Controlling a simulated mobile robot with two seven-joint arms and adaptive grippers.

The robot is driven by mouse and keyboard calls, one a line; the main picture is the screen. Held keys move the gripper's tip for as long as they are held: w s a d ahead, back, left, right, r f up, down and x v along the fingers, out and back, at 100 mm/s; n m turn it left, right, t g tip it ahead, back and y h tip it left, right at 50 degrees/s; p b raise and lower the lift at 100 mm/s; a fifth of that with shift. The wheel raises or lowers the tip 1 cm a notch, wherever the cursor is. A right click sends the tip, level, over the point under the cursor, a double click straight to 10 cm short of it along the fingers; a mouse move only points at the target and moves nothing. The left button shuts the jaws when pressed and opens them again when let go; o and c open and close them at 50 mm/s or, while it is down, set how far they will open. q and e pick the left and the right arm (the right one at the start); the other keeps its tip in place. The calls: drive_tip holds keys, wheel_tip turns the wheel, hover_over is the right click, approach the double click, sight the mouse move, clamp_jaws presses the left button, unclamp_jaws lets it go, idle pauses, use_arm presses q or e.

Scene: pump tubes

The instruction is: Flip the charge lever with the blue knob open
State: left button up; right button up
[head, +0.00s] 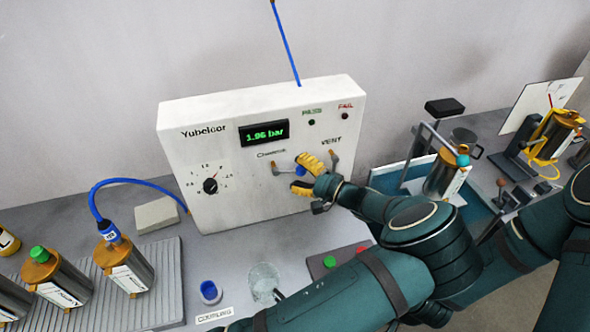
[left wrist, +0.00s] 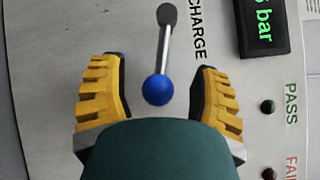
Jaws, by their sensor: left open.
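The charge lever (left wrist: 164,48) is a thin metal rod with a dark pivot, under the CHARGE label on the white panel. Its blue knob (left wrist: 157,90) sits between the two yellow-padded fingers of my left gripper (left wrist: 158,95), with a gap on each side. In the head view the knob (head: 300,171) shows between the fingers of my left gripper (head: 308,176), and the rod points right, roughly level, from its pivot. My left gripper is open at the panel face. My right gripper is not in view.
The white panel (head: 240,185) has a display (head: 264,133) reading 1.96 bar, a black dial (head: 210,185) and a vent lever (head: 333,160) close right of my gripper. Metal canisters (head: 125,265) stand left.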

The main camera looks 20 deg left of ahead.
use_arm(q)
drive_tip(key=shift+w+a, duration=0.2)
drive_tip(key=shift+a, duration=0.5)
clamp_jaws()
